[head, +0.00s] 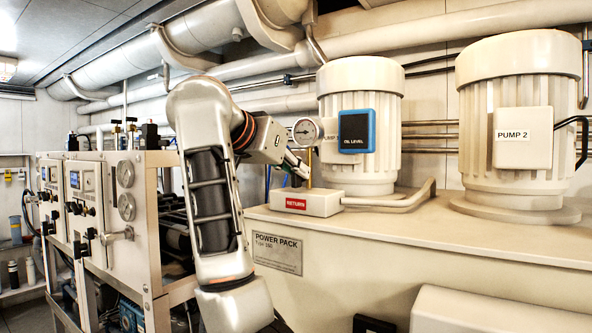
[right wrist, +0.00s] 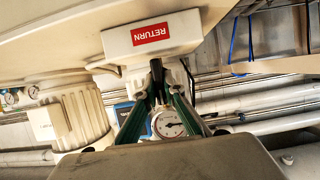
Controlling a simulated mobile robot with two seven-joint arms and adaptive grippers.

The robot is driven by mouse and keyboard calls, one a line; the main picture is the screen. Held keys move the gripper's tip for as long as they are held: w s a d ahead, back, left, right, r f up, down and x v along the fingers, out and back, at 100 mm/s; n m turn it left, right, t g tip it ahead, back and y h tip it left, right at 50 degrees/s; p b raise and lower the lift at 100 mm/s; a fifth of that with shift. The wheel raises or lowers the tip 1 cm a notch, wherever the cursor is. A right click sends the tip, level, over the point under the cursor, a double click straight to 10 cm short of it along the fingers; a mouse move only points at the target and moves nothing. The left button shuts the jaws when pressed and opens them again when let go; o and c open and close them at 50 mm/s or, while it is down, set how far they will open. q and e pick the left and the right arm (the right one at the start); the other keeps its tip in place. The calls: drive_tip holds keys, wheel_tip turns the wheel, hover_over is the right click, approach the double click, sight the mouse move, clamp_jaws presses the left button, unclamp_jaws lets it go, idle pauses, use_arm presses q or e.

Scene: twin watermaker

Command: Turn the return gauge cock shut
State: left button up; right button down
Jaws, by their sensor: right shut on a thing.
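The return block (head: 330,207), a cream box with a red RETURN label (head: 296,204), sits on the power pack top. It also shows in the right wrist view (right wrist: 185,48). A round white gauge (head: 306,131) stands above it on a thin brass stem (head: 309,170); its dial also shows in the right wrist view (right wrist: 170,125), between the fingers. My right gripper (head: 302,172) reaches in from the left beside the stem. In the right wrist view its fingers (right wrist: 157,78) close together on the small cock at the block. The fingers hide most of the cock, so its angle cannot be told. My left gripper is not in view.
A blue-framed OIL LEVEL panel (head: 356,131) is close to the right of the gauge, before a motor (head: 362,88). A pipe (head: 400,201) runs right from the block. The PUMP 2 motor (head: 480,110) stands farther right. A control rack (head: 118,210) is at left.

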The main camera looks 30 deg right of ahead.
drive_tip(key=shift+w+r+n+g+h+p, duration=0.15)
drive_tip(key=shift+n+g+h+p, duration=0.45)
drive_tip(key=shift+n+p, duration=0.5)
drive_tip(key=shift+n+g+p, duration=0.35)
drive_tip(key=shift+n+g, duration=0.35)
drive_tip(key=shift+n, duration=0.3)
drive_tip(key=n+h, duration=0.1)
drive_tip(key=n+g+h, duration=0.1)
drive_tip(key=n, duration=0.1)
drive_tip(key=shift+w+a+f, duration=0.1)
drive_tip(key=shift+w+f, duration=0.05)
drive_tip(key=shift+f, duration=0.15)
drive_tip(key=shift+f+n+g+h, duration=0.1)
drive_tip(key=shift+n+g+h, duration=0.25)
drive_tip(key=shift+n, duration=0.55)
drive_tip(key=shift+n+g+h, duration=0.25)
drive_tip(key=shift+n, duration=0.45)
drive_tip(key=shift+f+n+h+b, duration=0.1)
drive_tip(key=shift+n+h+b, duration=0.4)
drive_tip(key=shift+n, duration=1)
